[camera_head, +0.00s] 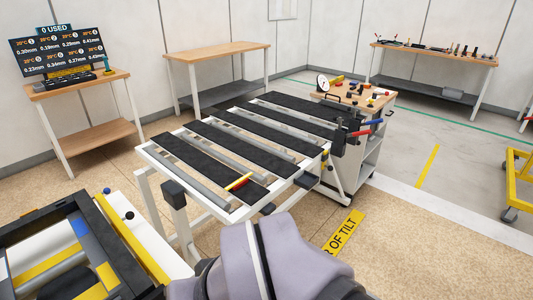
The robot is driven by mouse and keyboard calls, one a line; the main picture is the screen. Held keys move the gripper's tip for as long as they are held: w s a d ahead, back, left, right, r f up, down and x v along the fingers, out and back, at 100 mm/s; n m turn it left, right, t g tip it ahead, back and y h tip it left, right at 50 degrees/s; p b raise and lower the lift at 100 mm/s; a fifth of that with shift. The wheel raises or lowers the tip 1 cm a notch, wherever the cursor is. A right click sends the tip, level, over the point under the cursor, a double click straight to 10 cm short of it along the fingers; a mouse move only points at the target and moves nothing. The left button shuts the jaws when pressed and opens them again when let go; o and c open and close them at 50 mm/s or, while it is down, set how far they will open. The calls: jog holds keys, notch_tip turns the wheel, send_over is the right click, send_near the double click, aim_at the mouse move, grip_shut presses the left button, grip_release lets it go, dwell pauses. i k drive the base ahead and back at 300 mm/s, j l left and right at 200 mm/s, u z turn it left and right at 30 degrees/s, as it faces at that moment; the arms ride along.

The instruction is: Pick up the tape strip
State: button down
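A small yellow and red strip-like piece (238,182) lies across the near end of a black slat on the white-framed rack. It is too small to tell for sure whether it is the tape strip. The rack (215,208) carries several black slats with grey rollers between them. My grey-purple arm fills the bottom middle of the view, in front of the rack's near side. My gripper does not show.
A yellow and black frame (130,235) stands at lower left. A tool cart (375,105) with small items adjoins the rack's far right. A display board (60,50) sits on a bench at left. Open floor lies at right.

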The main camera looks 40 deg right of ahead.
aim_at(229, 188)
jog(key=i+l+z, duration=0.25)
jog(key=z, duration=0.15)
jog(key=i+l+z, duration=0.35)
jog(key=j+u, duration=0.1)
jog(key=u, duration=1.95)
jog(key=z, duration=1.6)
jog(key=i+l, duration=0.35)
jog(key=i+l+z, duration=0.05)
jog(key=i, duration=0.05)
